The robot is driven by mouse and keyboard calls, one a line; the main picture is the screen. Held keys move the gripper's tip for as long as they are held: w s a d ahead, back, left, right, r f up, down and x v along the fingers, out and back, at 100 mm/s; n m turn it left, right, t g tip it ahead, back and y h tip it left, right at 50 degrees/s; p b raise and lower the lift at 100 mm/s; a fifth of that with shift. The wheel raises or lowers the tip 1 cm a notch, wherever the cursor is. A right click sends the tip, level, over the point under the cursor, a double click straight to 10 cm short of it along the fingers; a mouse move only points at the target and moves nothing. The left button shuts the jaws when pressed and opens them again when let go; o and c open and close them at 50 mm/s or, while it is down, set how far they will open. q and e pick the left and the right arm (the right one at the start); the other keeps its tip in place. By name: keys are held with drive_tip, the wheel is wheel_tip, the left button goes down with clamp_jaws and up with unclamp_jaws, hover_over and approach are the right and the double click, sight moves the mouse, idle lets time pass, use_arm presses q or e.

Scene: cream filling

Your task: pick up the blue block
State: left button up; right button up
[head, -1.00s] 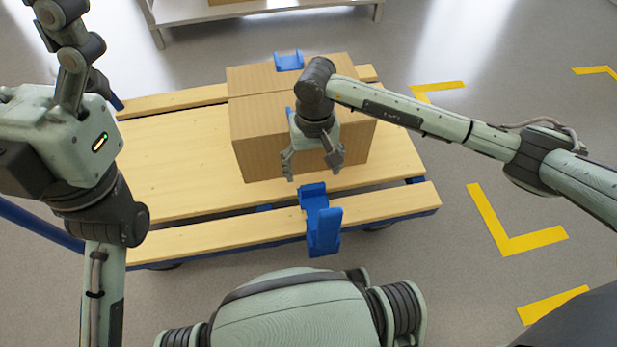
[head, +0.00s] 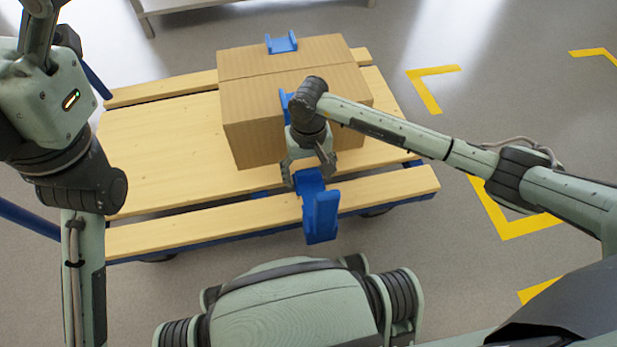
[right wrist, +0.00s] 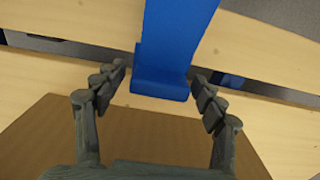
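The blue block (head: 321,214), a bracket-like piece with raised ends, sits across the near plank of the cart. My right gripper (head: 308,177) is open at the block's far end, fingers pointing down. In the right wrist view the blue block (right wrist: 172,45) reaches in between the two spread fingers of the right gripper (right wrist: 160,78), with gaps on both sides.
A cardboard box (head: 262,130) stands on the wooden cart (head: 150,165) just behind my right gripper. The cart's left planks are clear.

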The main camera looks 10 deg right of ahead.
drive_tip(key=c, duration=1)
drive_tip(key=shift+r, duration=0.2)
drive_tip(key=shift+c, duration=0.3)
